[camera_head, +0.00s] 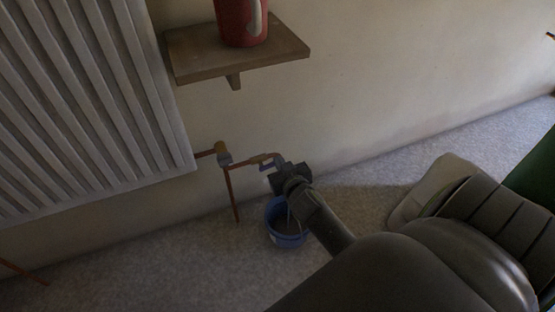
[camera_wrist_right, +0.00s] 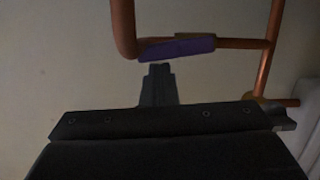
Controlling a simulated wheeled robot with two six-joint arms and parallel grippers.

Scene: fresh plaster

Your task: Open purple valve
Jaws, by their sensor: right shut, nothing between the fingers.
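The purple valve handle (camera_wrist_right: 177,48) lies along a copper pipe (camera_wrist_right: 123,25) in the right wrist view. In the head view the valve (camera_head: 262,159) sits on the pipe to the right of the radiator, and its colour is hard to make out. My right gripper (camera_head: 278,172) is at the pipe's end in the head view, beside the valve. In the right wrist view its fingers (camera_wrist_right: 158,72) are shut and empty, with the tips just short of the handle. Whether they touch it I cannot tell. My left gripper is not in view.
A blue bucket (camera_head: 288,238) stands on the carpet below the pipe, partly behind my right arm. A white radiator (camera_head: 85,100) hangs on the wall at left. A wooden shelf (camera_head: 240,62) holds a red mug-like container (camera_head: 240,22). Carpet (camera_head: 350,205) is clear beside the bucket.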

